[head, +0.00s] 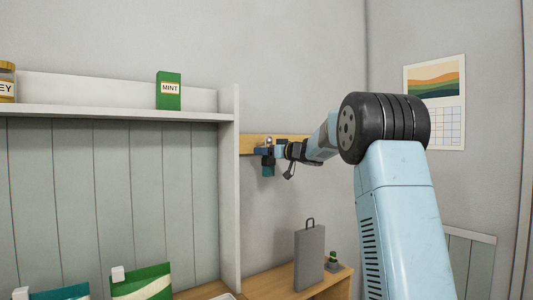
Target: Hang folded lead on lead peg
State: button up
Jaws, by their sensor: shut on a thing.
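The wooden peg rail (248,139) is fixed to the grey wall, just right of the shelf unit's side panel. My gripper (269,151) is at the rail, small and far off in the head view. It is shut on the folded lead (268,170), a teal bundle that hangs below the jaws in front of the wall. The lead's top is hidden by the gripper. I cannot make out the lead peg, nor whether the lead touches it.
A white shelf (120,112) holds a green MINT box (168,91) and a jar (7,82). Below the rail, a grey case (309,258) and a small potted cactus (332,262) stand on a wooden surface (270,284). A calendar (435,100) hangs at right.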

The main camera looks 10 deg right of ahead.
jog(key=x, duration=0.2)
jog(key=shift+w+f, duration=0.1)
jog(key=shift+w, duration=0.3)
